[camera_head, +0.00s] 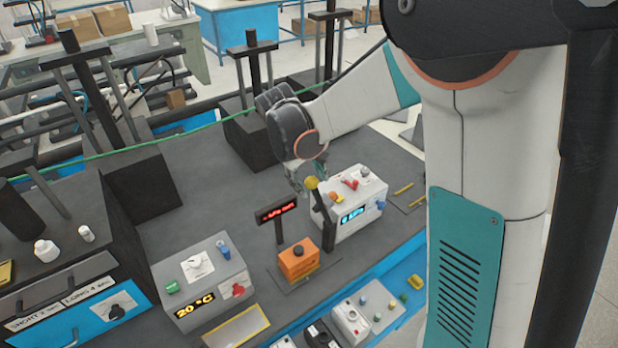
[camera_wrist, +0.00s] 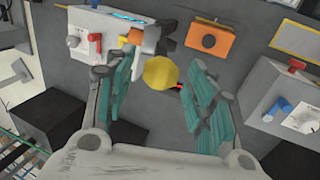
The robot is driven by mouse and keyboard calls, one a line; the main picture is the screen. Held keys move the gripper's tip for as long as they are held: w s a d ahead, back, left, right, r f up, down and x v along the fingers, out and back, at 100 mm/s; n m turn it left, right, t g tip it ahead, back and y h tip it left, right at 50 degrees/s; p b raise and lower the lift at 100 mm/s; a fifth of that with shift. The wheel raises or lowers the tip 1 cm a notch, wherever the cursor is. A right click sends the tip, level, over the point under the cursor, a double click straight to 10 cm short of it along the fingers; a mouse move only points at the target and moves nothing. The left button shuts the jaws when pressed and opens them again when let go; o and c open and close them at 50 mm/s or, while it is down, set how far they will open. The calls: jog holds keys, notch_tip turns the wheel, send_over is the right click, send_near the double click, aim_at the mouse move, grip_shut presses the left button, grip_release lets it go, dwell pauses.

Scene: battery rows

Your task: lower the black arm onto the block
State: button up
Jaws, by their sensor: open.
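The black arm (camera_head: 329,222) stands nearly upright beside a white box in the head view, with a yellow ball knob (camera_head: 312,183) at its top. The knob (camera_wrist: 160,73) and dark arm (camera_wrist: 149,40) also show in the wrist view. The orange block (camera_head: 298,264), with a black round top, sits on a dark plate in front of the arm, apart from it; the block shows in the wrist view too (camera_wrist: 226,46). My gripper (camera_head: 302,180) is open at the knob. In the wrist view its teal fingers (camera_wrist: 165,105) are spread on either side of the knob, with gaps visible.
The white box (camera_head: 352,212) with a blue display stands right behind the arm. A red-lettered sign (camera_head: 277,212) on a post stands close to the left. A grey 20 °C box (camera_head: 203,280) is further left. Black stands (camera_head: 250,140) are behind; grey tabletop lies between.

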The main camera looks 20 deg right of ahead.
jog(key=shift+f, duration=0.15)
jog(key=shift+c, duration=0.6)
grip_shut()
